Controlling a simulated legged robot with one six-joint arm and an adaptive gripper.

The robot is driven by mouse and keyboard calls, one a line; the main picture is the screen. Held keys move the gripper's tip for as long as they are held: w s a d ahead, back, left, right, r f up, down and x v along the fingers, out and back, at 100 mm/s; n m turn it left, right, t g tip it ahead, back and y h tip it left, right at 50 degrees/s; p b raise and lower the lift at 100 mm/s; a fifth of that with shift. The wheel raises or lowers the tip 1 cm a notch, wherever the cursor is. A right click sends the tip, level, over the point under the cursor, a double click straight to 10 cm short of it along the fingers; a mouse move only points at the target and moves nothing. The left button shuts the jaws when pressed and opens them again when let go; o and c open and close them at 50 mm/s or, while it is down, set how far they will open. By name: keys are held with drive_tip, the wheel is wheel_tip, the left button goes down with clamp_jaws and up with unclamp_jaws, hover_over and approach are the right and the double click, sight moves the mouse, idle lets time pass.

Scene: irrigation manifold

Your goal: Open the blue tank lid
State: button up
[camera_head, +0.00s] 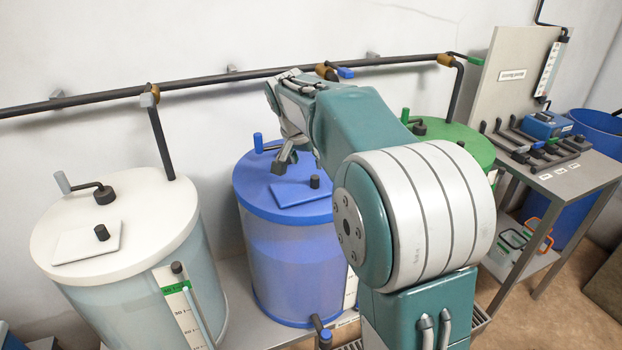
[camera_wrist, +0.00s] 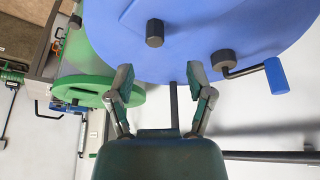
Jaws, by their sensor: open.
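The blue tank (camera_head: 290,262) stands in the middle of the head view, behind my arm. Its top carries a raised flat blue lid panel (camera_head: 293,194) with a dark knob (camera_head: 314,181), which looks closed. A blue crank handle (camera_head: 258,143) stands at the back left of the top. My gripper (camera_head: 285,160) is above the back of the tank top, partly hidden by my own wrist. In the wrist view, my gripper (camera_wrist: 163,88) is open and empty, its fingers apart. The knob (camera_wrist: 155,33) is beyond the fingers; the blue crank handle (camera_wrist: 275,76) is to their right.
A white tank (camera_head: 115,225) stands at left and a green-topped tank (camera_head: 450,135) at right, partly behind my arm. A dark pipe (camera_head: 210,78) runs along the wall behind. A grey table (camera_head: 560,180) with a blue box and dark rack stands at far right.

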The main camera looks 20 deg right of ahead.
sight(315, 177)
drive_tip(key=x, duration=0.3)
drive_tip(key=d+x, duration=0.1)
drive_tip(key=x, duration=0.2)
drive_tip(key=shift+d+f, duration=0.15)
drive_tip(key=shift+d, duration=0.15)
drive_tip(key=shift+w+f, duration=0.15)
drive_tip(key=shift+f, duration=0.25)
drive_tip(key=shift+w+a+f, duration=0.1)
drive_tip(key=shift+a+f, duration=0.15)
drive_tip(key=shift+a, duration=0.15)
drive_tip(key=shift+d, duration=0.3)
clamp_jaws()
